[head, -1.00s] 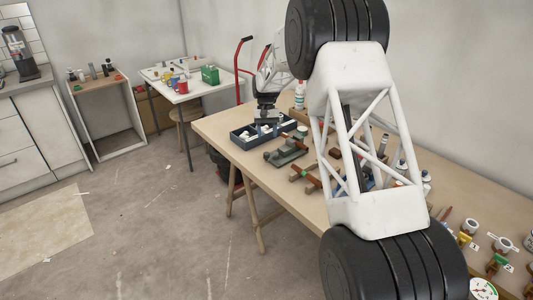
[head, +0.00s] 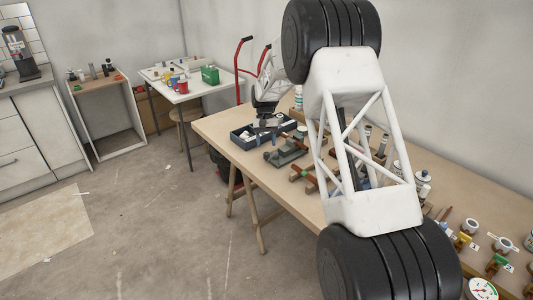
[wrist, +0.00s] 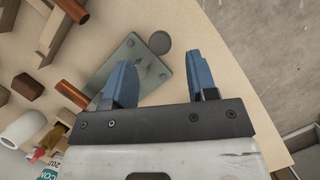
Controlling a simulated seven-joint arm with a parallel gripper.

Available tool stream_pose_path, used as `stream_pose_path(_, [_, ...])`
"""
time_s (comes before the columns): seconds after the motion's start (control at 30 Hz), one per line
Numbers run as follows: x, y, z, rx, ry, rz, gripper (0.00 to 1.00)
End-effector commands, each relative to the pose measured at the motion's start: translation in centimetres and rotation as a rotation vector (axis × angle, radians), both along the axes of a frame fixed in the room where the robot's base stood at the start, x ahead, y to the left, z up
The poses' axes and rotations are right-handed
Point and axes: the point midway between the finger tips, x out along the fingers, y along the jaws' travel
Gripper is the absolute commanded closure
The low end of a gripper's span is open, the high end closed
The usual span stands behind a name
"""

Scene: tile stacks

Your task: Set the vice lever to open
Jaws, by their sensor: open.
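A dark grey metal device on a flat base, which looks like the vice (head: 285,153), sits near the front edge of the workbench, just right of a dark tray. In the wrist view a grey-green plate with small fittings (wrist: 148,62) and a round dark disc (wrist: 159,42) at its far edge show beyond and between my fingers. I cannot make out for sure which part is the lever or how it is set. My gripper (wrist: 158,62) is open with blue fingers apart and nothing between them.
The dark tray (head: 244,140) holds pale items. Wooden brackets with copper-coloured bars (wrist: 73,95) stand beside the plate. A white roll (wrist: 22,130) lies at lower left. The workbench (head: 222,125) edge and floor are close on the other side. Bottles and valves fill the bench's right.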

Motion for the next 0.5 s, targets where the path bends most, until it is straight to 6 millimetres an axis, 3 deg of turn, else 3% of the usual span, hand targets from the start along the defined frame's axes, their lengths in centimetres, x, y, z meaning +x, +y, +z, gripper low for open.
stream_pose_path(0.3, [-1.4,-0.3,-3.4,0.000,0.002,0.000,0.47])
stream_pose_path(0.5, [-1.8,-0.4,-4.3,0.000,0.001,0.000,0.47])
